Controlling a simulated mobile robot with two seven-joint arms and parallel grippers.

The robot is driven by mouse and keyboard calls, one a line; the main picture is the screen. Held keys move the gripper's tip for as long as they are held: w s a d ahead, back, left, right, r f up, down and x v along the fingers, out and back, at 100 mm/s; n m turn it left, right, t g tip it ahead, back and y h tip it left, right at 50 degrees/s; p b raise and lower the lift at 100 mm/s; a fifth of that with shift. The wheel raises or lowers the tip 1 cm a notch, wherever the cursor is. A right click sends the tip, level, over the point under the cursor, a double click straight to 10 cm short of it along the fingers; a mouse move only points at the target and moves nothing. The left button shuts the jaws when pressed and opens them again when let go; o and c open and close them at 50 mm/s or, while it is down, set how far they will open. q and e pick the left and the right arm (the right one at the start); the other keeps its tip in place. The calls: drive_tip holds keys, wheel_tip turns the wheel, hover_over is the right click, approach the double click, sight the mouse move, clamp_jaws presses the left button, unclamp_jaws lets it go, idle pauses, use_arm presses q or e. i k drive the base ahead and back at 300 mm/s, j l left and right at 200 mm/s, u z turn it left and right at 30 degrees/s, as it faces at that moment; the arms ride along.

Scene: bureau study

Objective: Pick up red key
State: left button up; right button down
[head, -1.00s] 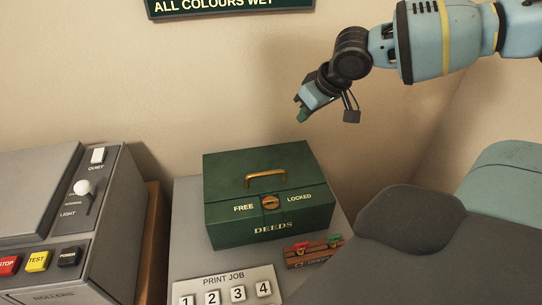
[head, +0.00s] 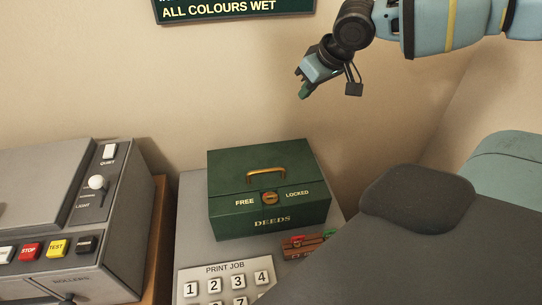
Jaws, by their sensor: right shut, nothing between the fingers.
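The red key (head: 297,240) sits in a small brown wooden rack (head: 291,252) in front of the green deeds box. A green key (head: 328,233) is at the rack's right end, partly covered by a dark grey shape in the foreground. My right gripper (head: 304,91) is up in front of the wall, above and behind the deeds box and well apart from the red key. It is shut and empty, with green at its tip. My left gripper is not in view.
The green deeds box (head: 230,221) has a brass handle and a lock dial marked FREE and LOCKED. A PRINT JOB keypad (head: 225,277) is in front of it. A grey machine (head: 130,225) with coloured buttons stands left. The dark grey shape fills the lower right.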

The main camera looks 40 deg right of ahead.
sight(296, 239)
drive_tip(key=k+j, duration=0.35)
drive_tip(key=j, duration=0.15)
drive_tip(key=k+j, duration=0.4)
drive_tip(key=j, duration=0.1)
